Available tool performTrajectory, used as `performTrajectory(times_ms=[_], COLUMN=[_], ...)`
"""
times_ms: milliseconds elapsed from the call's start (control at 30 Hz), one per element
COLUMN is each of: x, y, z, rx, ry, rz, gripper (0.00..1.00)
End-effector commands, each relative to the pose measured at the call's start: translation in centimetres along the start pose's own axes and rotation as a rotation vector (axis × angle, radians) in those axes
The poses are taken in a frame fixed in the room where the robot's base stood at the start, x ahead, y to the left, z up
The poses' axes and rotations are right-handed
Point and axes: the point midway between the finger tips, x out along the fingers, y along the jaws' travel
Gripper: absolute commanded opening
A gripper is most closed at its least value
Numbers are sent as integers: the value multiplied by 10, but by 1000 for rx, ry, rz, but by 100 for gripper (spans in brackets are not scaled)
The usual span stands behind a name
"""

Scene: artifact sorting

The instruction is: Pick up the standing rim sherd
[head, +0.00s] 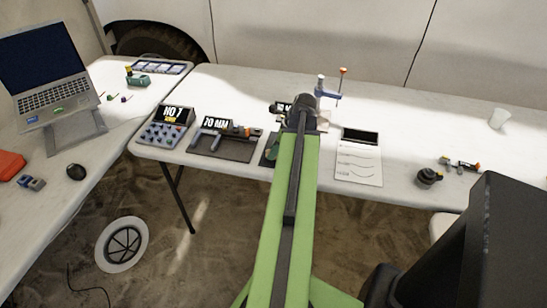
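My green arm reaches forward from the bottom of the head view to the middle of the white table (260,85). My gripper (304,104) is at its far end, over the table, seen from behind and above. Its fingers are hidden by the arm, so I cannot tell whether it is open or shut, or whether it holds anything. I cannot make out the standing rim sherd for certain; the arm hides part of the table there. A small blue stand with an orange-topped post (342,80) is just to the right of my gripper.
Left of the arm are a dark mat (222,152) with a "70 MM" display and a "NO 7" board with blue pegs (163,135). Right of it lies a sheet with curved lines (358,170).

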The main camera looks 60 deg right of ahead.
Motion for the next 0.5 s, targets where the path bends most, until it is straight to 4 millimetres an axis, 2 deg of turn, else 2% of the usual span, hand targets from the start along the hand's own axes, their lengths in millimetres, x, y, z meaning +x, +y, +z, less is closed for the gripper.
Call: performTrajectory(times_ms=[33, 200, 500], x=[0, 0, 0], y=[0, 0, 0], z=[0, 0, 0], rx=[0, 0, -1], ry=[0, 0, 0], rz=[0, 0, 1], gripper=[20, 0, 0])
